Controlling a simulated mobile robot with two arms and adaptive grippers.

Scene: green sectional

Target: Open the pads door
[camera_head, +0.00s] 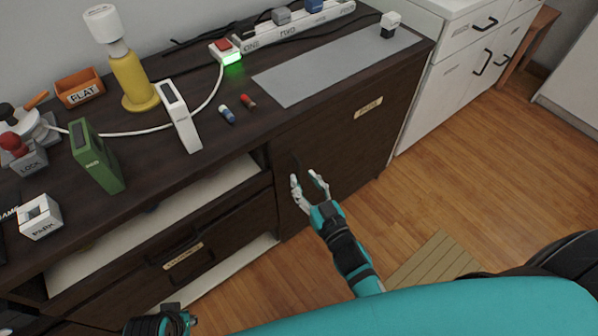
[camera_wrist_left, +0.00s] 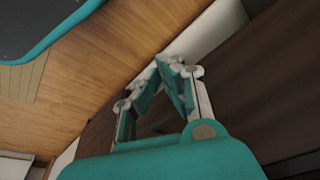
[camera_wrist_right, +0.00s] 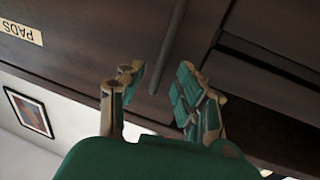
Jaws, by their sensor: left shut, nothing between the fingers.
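The pads door (camera_head: 345,135) is the dark wood front at the right of the cabinet, with a tan label (camera_head: 368,107) near its top. It looks closed. The label reads PADS in the right wrist view (camera_wrist_right: 20,32). My right gripper (camera_head: 306,178) is open and empty, in front of the door's left part. In the right wrist view its spread fingers (camera_wrist_right: 160,80) face the dark front near the door's edge. My left gripper (camera_wrist_left: 166,65) is shut and empty, low beside the cabinet.
The cabinet top (camera_head: 265,125) holds a yellow bottle (camera_head: 132,82), a green box (camera_head: 97,160), a white device (camera_head: 180,118) and a grey mat (camera_head: 335,68). Left of the door are an open shelf and a labelled drawer (camera_head: 185,258). Wooden floor (camera_head: 460,165) is free at right.

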